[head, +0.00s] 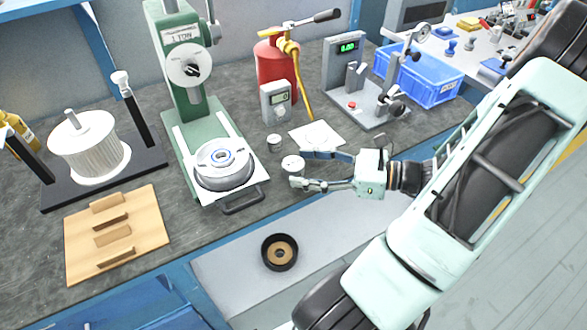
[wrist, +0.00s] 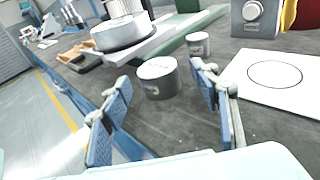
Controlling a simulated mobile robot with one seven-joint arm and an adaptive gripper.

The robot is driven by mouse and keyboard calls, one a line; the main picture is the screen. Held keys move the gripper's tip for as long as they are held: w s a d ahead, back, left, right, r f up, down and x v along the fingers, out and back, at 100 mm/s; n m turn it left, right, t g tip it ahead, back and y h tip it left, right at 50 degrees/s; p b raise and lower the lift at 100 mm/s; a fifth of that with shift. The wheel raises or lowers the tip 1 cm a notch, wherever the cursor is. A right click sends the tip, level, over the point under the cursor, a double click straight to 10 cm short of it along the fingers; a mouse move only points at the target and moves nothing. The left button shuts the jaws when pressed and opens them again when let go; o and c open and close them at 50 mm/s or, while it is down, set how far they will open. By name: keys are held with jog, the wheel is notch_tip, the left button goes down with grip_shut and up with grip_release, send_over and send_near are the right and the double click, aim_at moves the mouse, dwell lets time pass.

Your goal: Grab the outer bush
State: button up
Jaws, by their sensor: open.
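Two short grey metal cylinders stand upright on the bench. The nearer, wider one, which looks like the outer bush (head: 292,164), is just beyond my gripper (head: 302,169). In the wrist view this bush (wrist: 157,79) shows between and ahead of the two blue-padded fingers (wrist: 160,95), with bench surface visible around it. My gripper is open and empty, its fingers on either side of the line to the bush. The smaller cylinder (head: 274,143) stands just behind; it also shows in the wrist view (wrist: 198,44).
A green press (head: 188,90) holding a round metal part (head: 223,165) stands left of the bush. A white sheet with a circle (head: 316,136) lies to the right. A grey meter (head: 279,101) and red extinguisher (head: 274,62) stand behind. A dark ring (head: 280,252) sits on the lower shelf.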

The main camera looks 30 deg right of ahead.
aim_at(293, 163)
jog(key=x, duration=0.3)
jog(key=shift+a, duration=0.15)
jog(key=shift+c, duration=0.2)
jog(key=c, duration=1.4)
jog(key=shift+r, duration=0.15)
